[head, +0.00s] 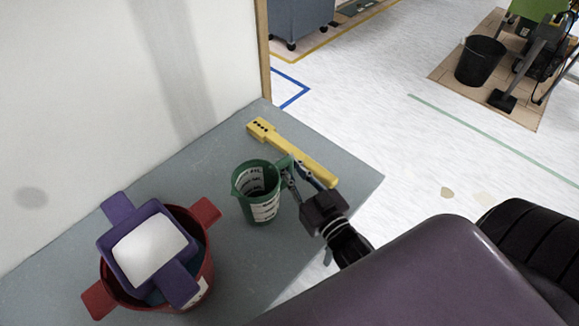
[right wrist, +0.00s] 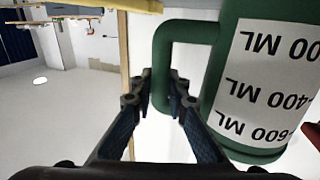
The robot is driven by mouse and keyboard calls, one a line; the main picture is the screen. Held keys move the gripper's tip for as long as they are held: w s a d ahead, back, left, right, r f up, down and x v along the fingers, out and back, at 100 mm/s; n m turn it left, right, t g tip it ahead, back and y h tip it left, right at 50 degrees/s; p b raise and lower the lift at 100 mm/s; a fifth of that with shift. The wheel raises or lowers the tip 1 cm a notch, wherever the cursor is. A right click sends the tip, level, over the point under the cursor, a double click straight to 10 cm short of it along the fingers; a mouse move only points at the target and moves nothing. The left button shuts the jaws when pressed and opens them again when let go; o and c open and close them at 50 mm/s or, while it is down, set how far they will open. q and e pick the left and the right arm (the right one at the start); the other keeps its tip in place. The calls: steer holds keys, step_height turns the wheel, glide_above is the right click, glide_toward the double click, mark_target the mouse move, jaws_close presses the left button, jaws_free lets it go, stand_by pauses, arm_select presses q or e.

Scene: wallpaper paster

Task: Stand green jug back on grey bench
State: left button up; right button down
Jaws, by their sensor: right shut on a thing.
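The green jug (head: 258,205) with a white measuring scale looks upright in the head view, its open mouth facing up. It is over the middle of the grey bench (head: 225,262); whether its base touches the bench I cannot tell. My right gripper (head: 292,178) comes in from the lower right and is shut on the jug's handle. In the right wrist view the fingers (right wrist: 165,95) close on the green handle, and the jug body (right wrist: 225,60) fills the right side, its scale lettering upside down. My left gripper is not in view.
A red pot (head: 207,280) with a purple container (head: 118,250) holding something white stands left of the jug. A yellow tool (head: 310,162) lies behind and right of the jug, close to my gripper. A white wall (head: 90,100) borders the bench; the right edge is open.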

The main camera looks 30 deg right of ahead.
steer(key=shift+f, duration=0.3)
steer(key=c, duration=1.9)
jaws_free()
steer(key=shift+f, duration=0.1)
steer(key=shift+f+b, duration=0.1)
steer(key=shift+b, duration=0.3)
steer(key=shift+s, duration=0.2)
steer(key=s+b, duration=0.1)
steer(key=s, duration=0.6)
steer(key=shift+s+b, duration=0.25)
steer(key=shift+b, duration=0.15)
